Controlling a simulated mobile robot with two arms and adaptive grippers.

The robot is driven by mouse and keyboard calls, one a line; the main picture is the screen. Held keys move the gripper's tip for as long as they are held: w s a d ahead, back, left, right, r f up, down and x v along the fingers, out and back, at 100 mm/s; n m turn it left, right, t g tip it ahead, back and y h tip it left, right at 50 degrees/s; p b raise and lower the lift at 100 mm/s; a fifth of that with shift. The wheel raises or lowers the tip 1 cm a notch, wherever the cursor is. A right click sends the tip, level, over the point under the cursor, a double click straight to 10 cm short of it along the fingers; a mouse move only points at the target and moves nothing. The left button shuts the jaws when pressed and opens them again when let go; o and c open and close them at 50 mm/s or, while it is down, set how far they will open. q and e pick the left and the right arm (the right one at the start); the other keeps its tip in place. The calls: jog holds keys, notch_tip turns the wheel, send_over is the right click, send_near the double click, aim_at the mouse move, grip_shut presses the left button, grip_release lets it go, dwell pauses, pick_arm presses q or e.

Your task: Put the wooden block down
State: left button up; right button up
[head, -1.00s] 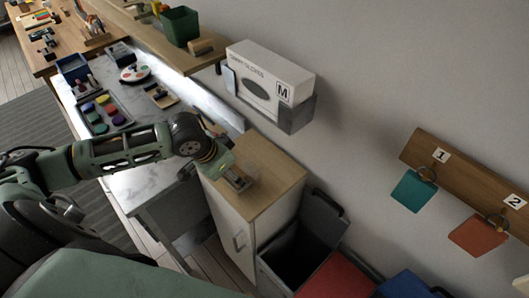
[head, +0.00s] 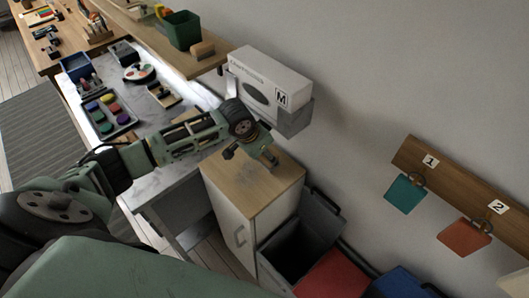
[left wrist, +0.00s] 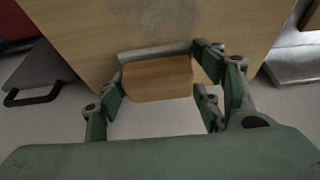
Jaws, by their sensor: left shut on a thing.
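My left gripper (head: 265,156) is over the back part of the wooden top (head: 238,190) of a white cabinet (head: 228,222) in the head view. In the left wrist view its green and grey fingers (left wrist: 165,85) are shut on the wooden block (left wrist: 158,78), a light brown piece. The cabinet's wooden top (left wrist: 150,25) shows beyond the block in that view. I cannot make out the block in the head view, nor tell whether it touches the top. My right gripper is not in view.
A glove box (head: 268,78) hangs on the wall close behind my left gripper. An open grey bin (head: 290,250) stands beside the cabinet. A marble counter (head: 150,183) with a paint tray (head: 108,116) lies to the left. The front of the cabinet top is bare.

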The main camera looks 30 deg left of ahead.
pick_arm(q)
jog(key=shift+s, duration=0.1)
jog(key=o, duration=1.1)
jog(key=shift+f, duration=0.15)
jog(key=shift+o, duration=0.2)
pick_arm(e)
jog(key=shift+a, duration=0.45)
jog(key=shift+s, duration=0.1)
pick_arm(q)
jog(key=shift+a+r, duration=0.1)
jog(key=shift+r, duration=0.45)
jog(key=shift+v, duration=0.8)
jog(key=s+a+b, duration=0.1)
jog(key=s, duration=0.2)
jog(key=s+a+b, duration=0.1)
jog(key=s, duration=0.3)
jog(key=s+a+b, duration=0.1)
jog(key=s+a, duration=0.1)
jog(key=s, duration=0.2)
jog(key=shift+s+r, duration=0.25)
jog(key=shift+s, duration=0.1)
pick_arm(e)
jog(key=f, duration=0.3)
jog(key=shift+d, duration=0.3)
